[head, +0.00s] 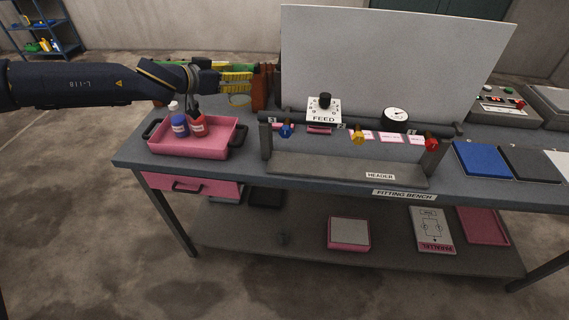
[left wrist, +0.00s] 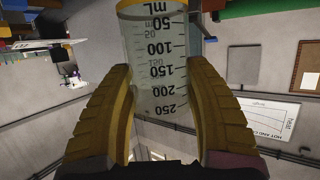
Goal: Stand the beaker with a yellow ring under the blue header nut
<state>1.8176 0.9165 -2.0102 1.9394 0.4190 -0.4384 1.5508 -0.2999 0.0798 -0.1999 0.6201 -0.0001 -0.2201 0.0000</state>
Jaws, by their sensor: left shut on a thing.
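My left gripper (head: 238,82) is shut on a clear graduated beaker (head: 240,101), held above the back left of the bench. In the left wrist view, the yellow fingers (left wrist: 158,105) press on both sides of the beaker (left wrist: 158,65). A yellow band shows at its rim, at the top of that view. The blue header nut (head: 286,130) is at the left end of the header, to the right of and nearer than the beaker. The header tray (head: 330,172) lies below the nuts. My right gripper is not in view.
A pink tray (head: 190,149) with two bottles (head: 180,122) stands left of the header. A yellow nut (head: 358,137) and a red nut (head: 431,144) are farther right. A white panel (head: 390,65) rises behind. The header's left post (head: 266,140) is beside the blue nut.

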